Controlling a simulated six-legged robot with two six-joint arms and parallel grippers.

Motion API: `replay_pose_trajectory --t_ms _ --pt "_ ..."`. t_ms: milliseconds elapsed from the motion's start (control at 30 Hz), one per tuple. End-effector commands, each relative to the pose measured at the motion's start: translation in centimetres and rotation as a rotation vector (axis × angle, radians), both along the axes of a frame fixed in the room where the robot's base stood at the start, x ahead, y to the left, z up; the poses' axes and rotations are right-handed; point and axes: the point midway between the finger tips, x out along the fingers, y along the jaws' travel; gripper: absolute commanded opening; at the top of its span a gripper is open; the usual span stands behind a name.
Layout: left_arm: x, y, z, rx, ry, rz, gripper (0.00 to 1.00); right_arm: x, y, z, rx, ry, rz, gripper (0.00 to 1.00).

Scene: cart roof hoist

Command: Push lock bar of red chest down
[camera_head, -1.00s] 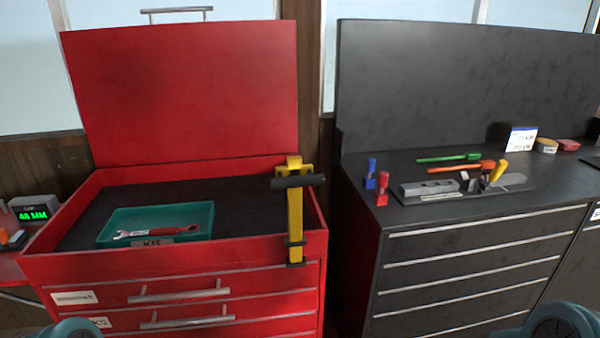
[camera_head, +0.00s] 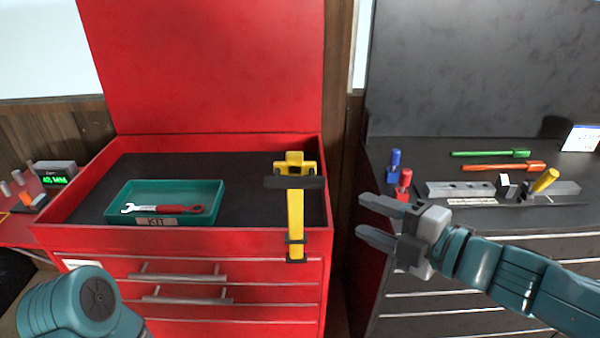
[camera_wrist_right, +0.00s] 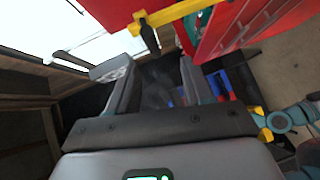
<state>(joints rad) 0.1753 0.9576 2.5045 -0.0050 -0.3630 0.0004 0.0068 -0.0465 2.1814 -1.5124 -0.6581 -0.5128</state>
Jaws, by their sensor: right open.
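The red chest (camera_head: 80,235) stands at the left with its lid (camera_head: 210,70) raised. The yellow lock bar (camera_head: 296,218) stands upright at the chest's front right corner, with a dark cross handle (camera_head: 294,182) near its top. The lock bar also shows in the right wrist view (camera_wrist_right: 178,13), near the top. My right gripper (camera_head: 362,216) is open and empty, to the right of the lock bar and apart from it, with its fingers pointing left. It also shows in the right wrist view (camera_wrist_right: 158,75). My left gripper is out of view; only part of my left arm shows.
A teal KIT tray (camera_head: 215,190) with a red wrench (camera_head: 165,208) sits in the chest. At right, a black cabinet (camera_head: 440,150) holds blue (camera_head: 395,160) and red (camera_head: 404,184) pieces, green (camera_head: 490,153) and orange (camera_head: 503,167) tools. A narrow gap separates chest and cabinet.

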Motion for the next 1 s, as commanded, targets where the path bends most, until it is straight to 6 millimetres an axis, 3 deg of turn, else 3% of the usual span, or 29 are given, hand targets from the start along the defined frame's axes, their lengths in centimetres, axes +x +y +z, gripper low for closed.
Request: replay_pose_trajectory --t_ms 100,267,700,1000 --pt "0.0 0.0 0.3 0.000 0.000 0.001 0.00 -0.7 0.3 1.6 0.001 -0.031 -0.002 0.51" --pt "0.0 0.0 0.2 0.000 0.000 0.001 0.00 0.2 1.7 1.5 0.002 -0.033 0.005 0.51" --pt "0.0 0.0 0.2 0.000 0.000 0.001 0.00 7.5 8.9 0.1 0.002 -0.030 0.008 0.51" --pt "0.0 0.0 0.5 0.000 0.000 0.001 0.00 10.5 11.6 -0.4 0.003 -0.031 0.005 0.51"
